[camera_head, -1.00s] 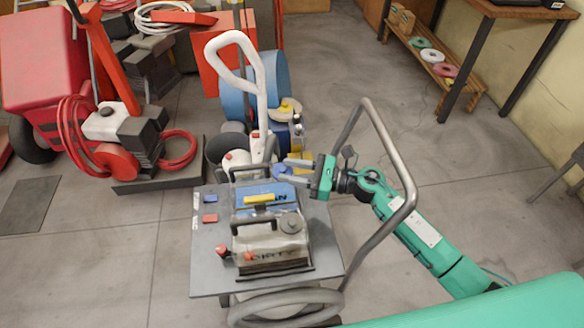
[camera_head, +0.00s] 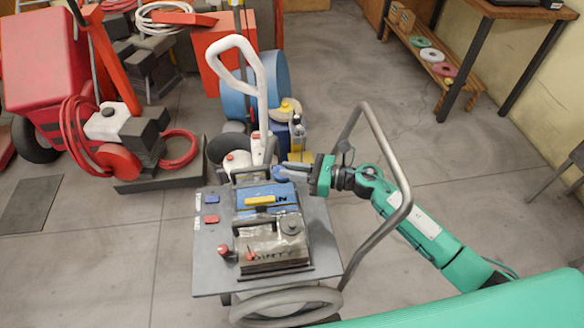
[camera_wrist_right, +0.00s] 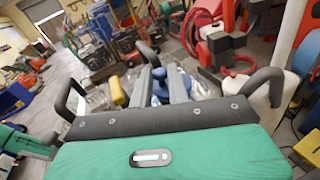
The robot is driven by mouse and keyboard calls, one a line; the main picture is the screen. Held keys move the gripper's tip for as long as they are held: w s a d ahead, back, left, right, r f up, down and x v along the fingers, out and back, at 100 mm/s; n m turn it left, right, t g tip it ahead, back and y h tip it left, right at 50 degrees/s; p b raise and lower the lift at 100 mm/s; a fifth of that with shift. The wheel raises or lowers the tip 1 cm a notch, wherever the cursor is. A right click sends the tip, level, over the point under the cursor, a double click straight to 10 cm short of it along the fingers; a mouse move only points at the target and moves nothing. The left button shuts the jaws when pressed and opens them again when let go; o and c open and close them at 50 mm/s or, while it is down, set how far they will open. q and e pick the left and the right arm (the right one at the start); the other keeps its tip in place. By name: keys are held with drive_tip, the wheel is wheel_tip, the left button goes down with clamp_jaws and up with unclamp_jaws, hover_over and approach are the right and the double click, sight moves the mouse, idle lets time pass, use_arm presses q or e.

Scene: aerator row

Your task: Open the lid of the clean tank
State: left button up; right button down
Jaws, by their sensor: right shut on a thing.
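The clean tank (camera_head: 262,190) is the blue tank with a yellow piece on top, at the back of the grey cart top (camera_head: 212,262). A blue round lid (camera_head: 279,174) shows at its right rear corner. My right gripper (camera_head: 283,173) comes in from the right and is shut on this lid. In the right wrist view the two fingers (camera_wrist_right: 159,84) stand on either side of the blue lid (camera_wrist_right: 160,91), with the yellow piece (camera_wrist_right: 117,92) to their left. The lid looks in place on the tank; whether it has turned is unclear. My left gripper is out of view.
A grey dirty tank (camera_head: 277,247) stands in front of the clean tank, with red knobs on its left. The cart's bent metal handle (camera_head: 395,165) rises around my right forearm. A white upright handle (camera_head: 260,90) stands close behind. Open floor lies to the right.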

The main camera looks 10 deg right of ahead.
drive_tip(key=m+p, duration=0.1)
drive_tip(key=w+r+m+p, duration=0.1)
drive_tip(key=shift+r+g+h+p, duration=0.25)
drive_tip(key=shift+g+h+p, duration=0.1)
drive_tip(key=shift+g+h, duration=0.05)
drive_tip(key=shift+w+r+m+h+p, duration=0.2)
drive_tip(key=shift+w+m+h+p, duration=0.1)
drive_tip(key=shift+m+p, duration=0.5)
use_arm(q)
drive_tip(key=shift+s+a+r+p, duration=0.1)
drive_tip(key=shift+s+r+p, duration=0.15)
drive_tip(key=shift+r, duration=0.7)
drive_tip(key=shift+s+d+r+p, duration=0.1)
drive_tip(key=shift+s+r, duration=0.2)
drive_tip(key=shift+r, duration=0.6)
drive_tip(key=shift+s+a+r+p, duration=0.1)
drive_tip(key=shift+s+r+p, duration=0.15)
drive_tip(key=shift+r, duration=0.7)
use_arm(e)
drive_tip(key=shift+w+m+g, duration=0.2)
drive_tip(key=shift+m+g, duration=0.2)
